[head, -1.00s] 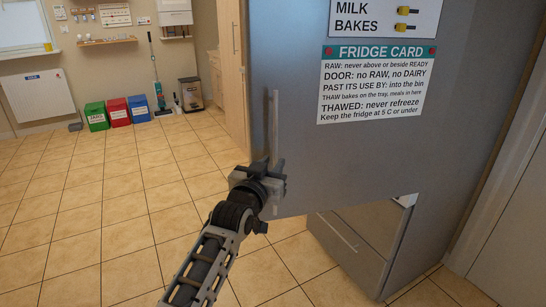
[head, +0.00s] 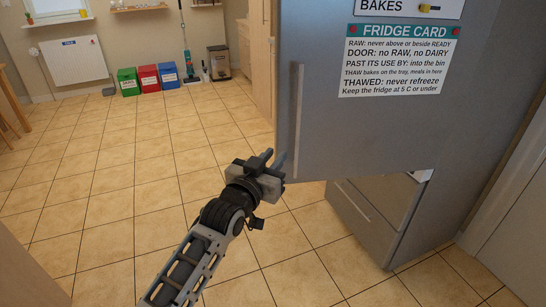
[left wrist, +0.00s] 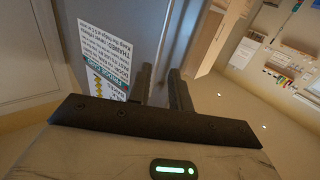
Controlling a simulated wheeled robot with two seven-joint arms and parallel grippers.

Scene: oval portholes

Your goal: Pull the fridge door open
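The fridge door (head: 430,130) is a large grey panel with a pale vertical handle (head: 297,115) near its left edge. It stands swung out from the fridge, with its bottom edge clear of the grey drawers (head: 365,215) below. My left gripper (head: 274,160) is just left of the handle's lower end and looks apart from it. In the left wrist view its two dark fingers (left wrist: 163,85) are spread with nothing clearly between them; the door (left wrist: 120,18) lies beyond. The fridge's inside is hidden behind the door. My right gripper is not in view.
A white fridge card (head: 400,62) is on the door's face. Tiled floor (head: 130,180) is open to the left. Green, red and blue bins (head: 148,78) and a pedal bin (head: 218,62) stand by the far wall. A tall wooden cabinet (head: 262,55) is behind the door's left edge.

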